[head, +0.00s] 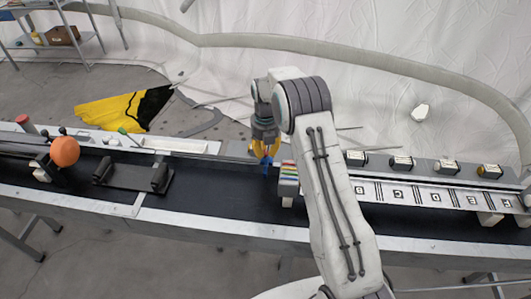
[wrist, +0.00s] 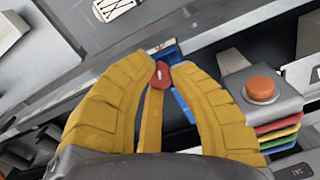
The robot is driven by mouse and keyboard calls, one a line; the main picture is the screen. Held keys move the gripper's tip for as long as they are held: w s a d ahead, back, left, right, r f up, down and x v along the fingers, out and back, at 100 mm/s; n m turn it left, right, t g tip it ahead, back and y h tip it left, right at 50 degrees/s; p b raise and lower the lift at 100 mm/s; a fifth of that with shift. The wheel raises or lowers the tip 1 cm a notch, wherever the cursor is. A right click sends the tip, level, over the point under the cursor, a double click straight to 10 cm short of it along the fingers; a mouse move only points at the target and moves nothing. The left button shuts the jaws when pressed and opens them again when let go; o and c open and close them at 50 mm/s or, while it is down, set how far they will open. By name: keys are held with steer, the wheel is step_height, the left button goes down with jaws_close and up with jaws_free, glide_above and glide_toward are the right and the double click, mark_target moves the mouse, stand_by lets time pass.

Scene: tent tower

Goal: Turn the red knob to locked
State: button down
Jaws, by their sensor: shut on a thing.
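The red knob (wrist: 161,75) shows in the wrist view between the tips of my yellow gripper fingers (wrist: 165,68). The fingers are closed in on it from both sides. A blue part (wrist: 168,55) lies just beyond the knob, and more blue shows to its right. In the head view my gripper (head: 265,148) points down over the dark bench, just left of the striped block. The red knob cannot be made out there; only the blue part (head: 267,164) shows below the fingers. Any lock marking is too small or hidden to read.
A grey box with an orange button (wrist: 262,88) and coloured layers stands close to the right finger; the striped block (head: 288,178) shows in the head view. A panel with black symbols (head: 420,193) lies right. An orange ball (head: 64,151) is left. The bench middle (head: 215,190) is clear.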

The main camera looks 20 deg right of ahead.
mark_target(265, 152)
steer(key=shift+s+f+m, duration=0.1)
steer(key=shift+m, duration=0.7)
steer(key=c, duration=1.1)
jaws_free()
step_height(265, 152, up, 12)
